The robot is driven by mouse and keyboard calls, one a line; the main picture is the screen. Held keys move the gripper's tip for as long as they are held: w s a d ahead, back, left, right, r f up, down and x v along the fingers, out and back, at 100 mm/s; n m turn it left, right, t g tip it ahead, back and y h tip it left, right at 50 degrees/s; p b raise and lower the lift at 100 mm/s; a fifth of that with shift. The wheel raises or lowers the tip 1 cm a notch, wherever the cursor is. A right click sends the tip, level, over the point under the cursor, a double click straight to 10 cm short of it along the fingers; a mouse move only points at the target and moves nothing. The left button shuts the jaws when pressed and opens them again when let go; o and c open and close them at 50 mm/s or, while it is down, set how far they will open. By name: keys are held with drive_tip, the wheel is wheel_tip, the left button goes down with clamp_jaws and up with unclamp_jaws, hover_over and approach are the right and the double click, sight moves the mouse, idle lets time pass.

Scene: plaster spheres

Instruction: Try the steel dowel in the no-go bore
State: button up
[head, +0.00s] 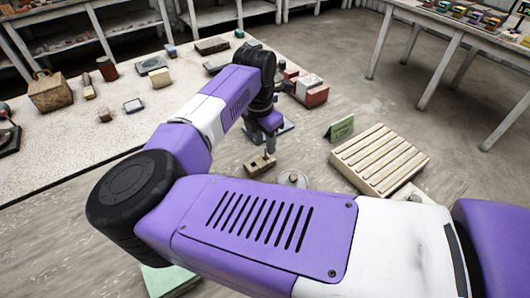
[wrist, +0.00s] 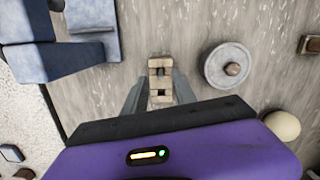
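A small tan wooden block (head: 258,165) with bores stands on the grey table; it also shows in the wrist view (wrist: 160,81). Its near bore (wrist: 160,93) looks dark and empty. At its far bore (wrist: 160,71) something grey shows, too small to tell whether it is the steel dowel. In the head view a small upright piece rises over the block; I cannot tell whether it is the dowel or a fingertip. My gripper (wrist: 161,78) is above the block, its two grey fingers apart, one each side of the block in the wrist view. I see nothing held between them.
A round grey disc with a brown knob (wrist: 228,67) lies right of the block. A cream ball (wrist: 282,125) is nearer. A blue-grey fixture (wrist: 60,50) stands at left. A slatted wooden rack (head: 380,160) and green sign (head: 340,128) are to the right in the head view.

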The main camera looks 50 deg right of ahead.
sight(266, 155)
drive_tip(key=shift+d+f, duration=0.15)
drive_tip(key=shift+f, duration=1.25)
drive_tip(key=shift+c, duration=0.4)
clamp_jaws()
